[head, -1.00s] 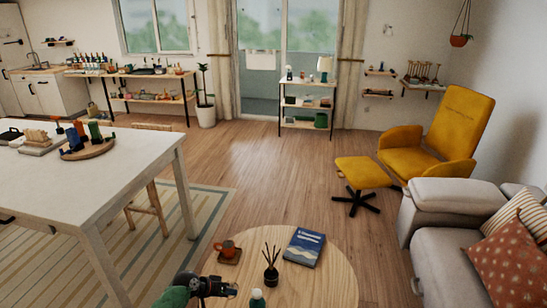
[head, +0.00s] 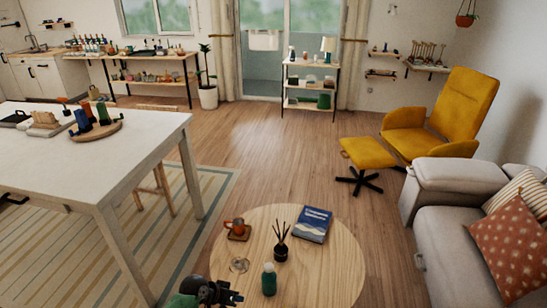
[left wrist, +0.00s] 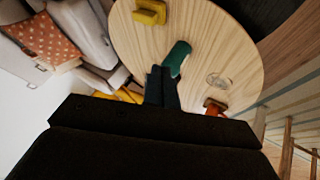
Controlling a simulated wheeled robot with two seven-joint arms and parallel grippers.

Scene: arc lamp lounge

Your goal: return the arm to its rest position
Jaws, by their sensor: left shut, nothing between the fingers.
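My left gripper (head: 232,298) is at the bottom edge of the head view, over the near left part of the round wooden table (head: 340,262). In the left wrist view its dark fingers (left wrist: 162,84) are together with nothing between them. A green bottle (head: 269,280) stands on the table to the right of the gripper. In the left wrist view the bottle (left wrist: 178,58) shows just beyond the fingertips. My right gripper is not in view.
The table also bears a clear glass item (head: 239,265), an orange mug (head: 237,226) on a coaster, a reed diffuser (head: 281,250) and a blue book (head: 313,223). A yellow object (left wrist: 150,12) shows near its edge. A grey sofa (head: 445,250) stands right.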

